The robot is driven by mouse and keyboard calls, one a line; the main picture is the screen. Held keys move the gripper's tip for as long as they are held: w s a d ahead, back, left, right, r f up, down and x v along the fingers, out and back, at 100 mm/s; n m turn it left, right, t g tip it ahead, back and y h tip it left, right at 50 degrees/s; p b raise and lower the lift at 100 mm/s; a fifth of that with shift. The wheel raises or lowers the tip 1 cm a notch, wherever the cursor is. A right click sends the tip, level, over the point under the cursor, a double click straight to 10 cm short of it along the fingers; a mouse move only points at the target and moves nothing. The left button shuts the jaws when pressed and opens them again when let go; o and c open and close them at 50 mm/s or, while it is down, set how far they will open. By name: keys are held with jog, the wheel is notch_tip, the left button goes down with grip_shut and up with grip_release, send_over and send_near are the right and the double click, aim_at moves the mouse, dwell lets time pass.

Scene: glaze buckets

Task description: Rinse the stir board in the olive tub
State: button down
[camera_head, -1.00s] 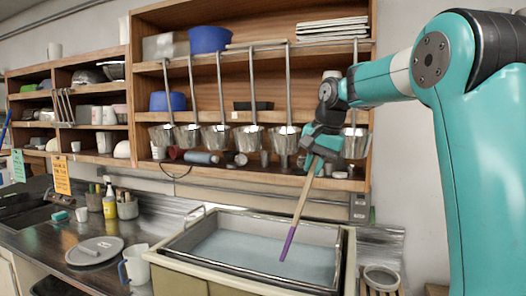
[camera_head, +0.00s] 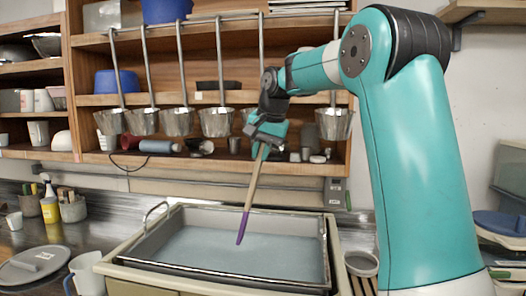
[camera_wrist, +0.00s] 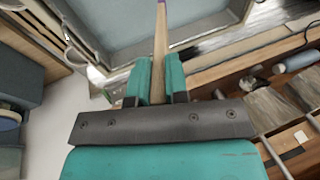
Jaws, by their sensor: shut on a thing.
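The stir board (camera_head: 253,185) is a long pale wooden stick with a purple lower end, hanging tilted. My gripper (camera_head: 265,140) is shut on its upper part. In the wrist view, my gripper's teal fingers (camera_wrist: 160,80) close on both sides of the stick (camera_wrist: 160,40). The purple tip appears over the grey-blue liquid of a wide rectangular basin (camera_head: 180,215); I cannot tell whether it touches the liquid. The basin's outer rim is beige and its inner tray is dark metal. No tub that is plainly olive shows.
Wooden shelves (camera_head: 235,170) with hanging metal ladles (camera_head: 216,122) stand behind the basin. A white pitcher (camera_head: 88,275) and a grey round lid (camera_head: 35,262) are on the left counter. A blue-lidded container (camera_head: 500,225) is at the right.

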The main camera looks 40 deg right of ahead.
aim_at(249, 207)
jog(key=shift+w+d+b+x, duration=0.15)
jog(key=shift+b+x, duration=0.9)
jog(key=shift+x, duration=1.9)
jog(key=shift+w+d+b+x, duration=0.15)
jog(key=shift+b+x, duration=0.9)
jog(key=shift+x, duration=1.9)
jog(key=shift+w+d+b+x, duration=0.15)
jog(key=shift+b+x, duration=0.9)
jog(key=shift+x, duration=1.85)
jog(key=shift+r, duration=0.1)
jog(key=shift+s+d, duration=0.15)
